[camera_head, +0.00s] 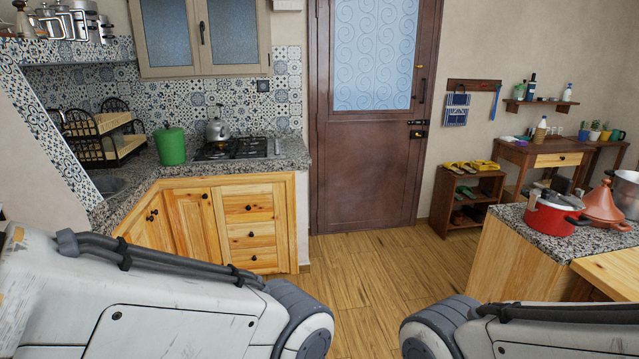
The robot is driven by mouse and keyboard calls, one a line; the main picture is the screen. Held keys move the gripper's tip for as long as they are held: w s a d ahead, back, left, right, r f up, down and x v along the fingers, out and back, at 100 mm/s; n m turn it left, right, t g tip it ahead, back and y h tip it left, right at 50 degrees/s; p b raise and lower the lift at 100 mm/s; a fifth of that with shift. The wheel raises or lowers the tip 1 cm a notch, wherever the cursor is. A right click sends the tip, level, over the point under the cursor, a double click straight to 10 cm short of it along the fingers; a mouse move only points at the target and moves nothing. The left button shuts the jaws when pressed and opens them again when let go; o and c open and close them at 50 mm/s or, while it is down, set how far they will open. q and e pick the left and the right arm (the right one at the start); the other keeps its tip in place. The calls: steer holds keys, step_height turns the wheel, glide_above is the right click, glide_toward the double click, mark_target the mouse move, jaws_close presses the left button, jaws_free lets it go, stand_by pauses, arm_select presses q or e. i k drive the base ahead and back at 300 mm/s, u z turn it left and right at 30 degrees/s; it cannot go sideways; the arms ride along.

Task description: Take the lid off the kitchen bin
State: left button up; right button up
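I do not clearly see a kitchen bin with a lid. A plain green cylinder (171,148) stands upright on the granite counter at the left, beside the stove; I cannot tell whether it is the bin or whether its top is a separate lid. My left arm crosses the lower left and my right arm enters at the lower right. Both grippers are out of view, so their state and anything they hold are hidden. Neither visible arm part touches the cylinder.
The counter (203,171) also holds a kettle (217,128) on a gas stove (236,148) and a dish rack (105,140). A granite-topped island (533,238) with a red pot (552,216) stands at right. A shoe rack (465,205) stands beside the door. Wooden floor (375,262) between is clear.

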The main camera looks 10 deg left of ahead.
mark_target(170, 130)
steer(key=u, duration=0.05)
steer(key=i, duration=2.05)
steer(key=u, duration=0.55)
steer(key=i, duration=1.9)
steer(key=u, duration=1.55)
steer(key=i, duration=1.3)
steer(key=u, duration=0.7)
